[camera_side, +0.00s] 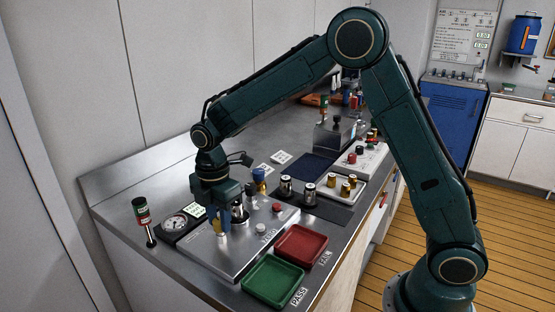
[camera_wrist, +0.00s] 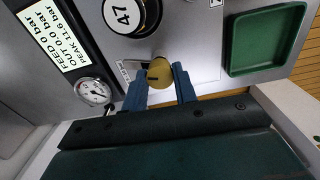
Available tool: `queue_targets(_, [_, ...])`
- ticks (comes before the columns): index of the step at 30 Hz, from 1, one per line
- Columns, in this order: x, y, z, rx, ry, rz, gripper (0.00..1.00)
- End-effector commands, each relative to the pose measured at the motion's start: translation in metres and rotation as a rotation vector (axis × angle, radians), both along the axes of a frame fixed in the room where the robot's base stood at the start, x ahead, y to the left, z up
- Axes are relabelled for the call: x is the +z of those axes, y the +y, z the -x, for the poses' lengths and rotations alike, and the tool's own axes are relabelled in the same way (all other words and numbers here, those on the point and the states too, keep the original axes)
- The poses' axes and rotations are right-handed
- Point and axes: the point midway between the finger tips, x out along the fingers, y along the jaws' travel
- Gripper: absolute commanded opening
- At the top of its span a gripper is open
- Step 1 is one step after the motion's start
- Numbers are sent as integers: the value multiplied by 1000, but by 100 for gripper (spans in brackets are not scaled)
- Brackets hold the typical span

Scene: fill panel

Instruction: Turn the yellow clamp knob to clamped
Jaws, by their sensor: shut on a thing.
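The yellow clamp knob (camera_wrist: 159,72) sits on the silver fill panel (camera_wrist: 205,25). My gripper (camera_wrist: 160,80) has one blue finger on each side of the knob and is shut on it. A short dark mark on the knob's face lies roughly level in the wrist view. A white label beside the knob is mostly hidden, so I cannot read its position. In the side view my gripper (camera_side: 222,224) points down at the panel's near left part, and the knob (camera_side: 222,238) shows just below the fingers.
A gauge (camera_wrist: 93,91) and a display (camera_wrist: 52,35) reading feed 0 bar lie left. A green tray (camera_side: 272,281) and a red tray (camera_side: 300,246) sit in front. Metal cylinders (camera_side: 309,194) stand farther right.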

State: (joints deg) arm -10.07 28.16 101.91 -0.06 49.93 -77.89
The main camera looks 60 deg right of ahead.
Motion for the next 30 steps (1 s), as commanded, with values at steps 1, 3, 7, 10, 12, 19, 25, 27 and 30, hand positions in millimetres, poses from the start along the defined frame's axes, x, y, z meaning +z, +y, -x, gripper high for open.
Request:
queue_targets(1, [0,0,0,-16,0,0,5])
queue_targets(3, [0,0,0,-43,0,0,5])
queue_targets(7, [0,0,0,-115,-1,1,5])
queue_targets(10, [0,0,0,-186,-1,1,5])
queue_targets(12, [0,0,0,-243,-1,1,5])
queue_targets(19, [1,0,0,-454,-1,1,5])
queue_targets(25, [1,0,0,-644,-1,1,5])
queue_targets(27, [1,0,0,-710,0,1,5])
queue_targets(30, [1,0,0,-802,0,1,5])
